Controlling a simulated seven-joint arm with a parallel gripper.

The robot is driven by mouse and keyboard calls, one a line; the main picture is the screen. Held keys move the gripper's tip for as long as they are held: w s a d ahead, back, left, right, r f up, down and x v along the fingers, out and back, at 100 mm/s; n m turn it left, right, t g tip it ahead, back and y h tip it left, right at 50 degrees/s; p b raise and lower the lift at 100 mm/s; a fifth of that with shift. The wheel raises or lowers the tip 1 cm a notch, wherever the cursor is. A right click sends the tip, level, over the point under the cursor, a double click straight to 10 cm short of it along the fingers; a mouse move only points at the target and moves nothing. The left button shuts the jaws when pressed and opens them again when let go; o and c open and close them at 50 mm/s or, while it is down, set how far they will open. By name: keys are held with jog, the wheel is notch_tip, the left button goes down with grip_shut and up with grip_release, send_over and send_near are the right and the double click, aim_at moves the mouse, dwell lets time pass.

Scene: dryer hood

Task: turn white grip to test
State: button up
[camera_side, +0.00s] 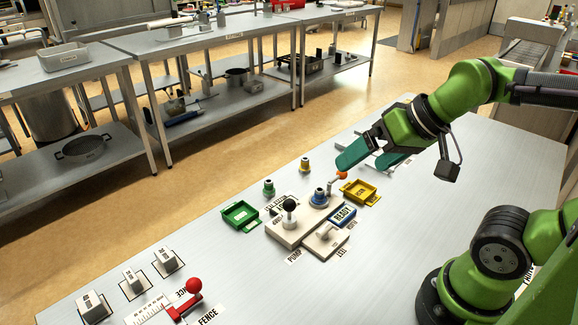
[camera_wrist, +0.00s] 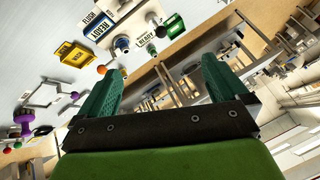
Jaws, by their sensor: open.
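A white grip (camera_side: 325,233) sits on a pale plate at the front of the small station on the table, in the side view. A TEST label (camera_side: 341,252) lies at its right and a PUMP label (camera_side: 294,256) at its left. I cannot tell exactly which label the grip points to. My gripper (camera_side: 368,156) is open and empty, tilted above the table behind and right of the station, apart from the grip. Its two green fingers are spread in the wrist view (camera_wrist: 160,75). I cannot pick out the grip surely in the wrist view.
Beside the grip are a black-knobbed lever (camera_side: 290,206), a blue knob (camera_side: 319,198) and an orange-ball lever (camera_side: 341,175). A blue READY tray (camera_side: 344,216), a yellow tray (camera_side: 359,191) and a green tray (camera_side: 240,215) stand around. A red-ball lever (camera_side: 193,287) is at front left.

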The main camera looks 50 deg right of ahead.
aim_at(325, 227)
dwell(0.3)
jog(key=shift+c, duration=1.1)
jog(key=w+f+g, duration=0.1)
jog(key=w+a+f+n+g, duration=0.1)
jog(key=w+g, duration=0.1)
jog(key=w+f+n+g, duration=0.1)
jog(key=w+f, duration=0.1)
jog(key=shift+w+a+g, duration=0.2)
jog(key=shift+a+g, duration=0.1)
jog(key=shift+g, duration=0.1)
jog(key=c, duration=0.3)
jog(key=w+f, duration=0.1)
jog(key=f, duration=0.4)
jog(key=d+f+n+g+h, duration=0.1)
jog(key=f, duration=0.5)
jog(key=w+d+f+n+g+h, duration=0.1)
jog(key=f, duration=0.5)
jog(key=shift+w+f, duration=0.2)
jog(key=shift+w, duration=0.15)
jog(key=c, duration=1.1)
